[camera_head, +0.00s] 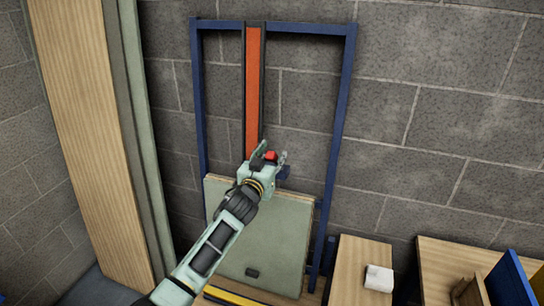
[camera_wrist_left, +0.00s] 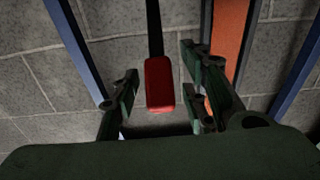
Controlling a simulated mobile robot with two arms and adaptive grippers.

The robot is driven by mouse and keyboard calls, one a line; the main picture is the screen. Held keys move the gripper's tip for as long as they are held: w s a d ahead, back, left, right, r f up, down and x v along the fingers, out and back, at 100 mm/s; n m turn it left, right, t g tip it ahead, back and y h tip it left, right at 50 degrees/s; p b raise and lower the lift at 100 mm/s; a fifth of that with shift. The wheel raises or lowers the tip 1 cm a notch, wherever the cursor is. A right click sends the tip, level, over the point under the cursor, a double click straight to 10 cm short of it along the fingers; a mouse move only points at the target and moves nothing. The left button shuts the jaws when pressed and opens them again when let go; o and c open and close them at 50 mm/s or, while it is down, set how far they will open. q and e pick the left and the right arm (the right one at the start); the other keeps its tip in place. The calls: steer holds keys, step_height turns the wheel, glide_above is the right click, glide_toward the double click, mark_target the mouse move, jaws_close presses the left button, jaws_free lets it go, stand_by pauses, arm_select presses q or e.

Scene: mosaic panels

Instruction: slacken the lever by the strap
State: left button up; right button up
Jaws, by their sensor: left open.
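The lever shows as a red grip (camera_head: 271,156) by the lower end of the orange strap (camera_head: 253,85), above the top edge of a grey-green panel (camera_head: 275,245). My left gripper (camera_head: 270,154) is at the lever, with its fingers open on either side of the red grip. In the left wrist view the red grip (camera_wrist_left: 159,84) hangs on a dark bar between the open fingers (camera_wrist_left: 160,72), with gaps on both sides. The strap (camera_wrist_left: 230,40) runs behind the right finger. The lever's mount is mostly hidden. My right gripper is not in view.
A blue frame (camera_head: 341,130) stands against the grey block wall (camera_head: 440,110) around the strap and panel. Tall wooden boards (camera_head: 85,120) stand at left. Wooden surfaces (camera_head: 350,270) are at lower right, one with a white block (camera_head: 379,278). A blue board (camera_head: 512,278) stands at far right.

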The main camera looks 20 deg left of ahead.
arm_select(q)
steer(key=shift+c, duration=0.2)
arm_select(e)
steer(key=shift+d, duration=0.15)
arm_select(q)
steer(key=shift+c, duration=1)
jaws_close()
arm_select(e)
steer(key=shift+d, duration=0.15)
arm_select(q)
steer(key=shift+r, duration=0.1)
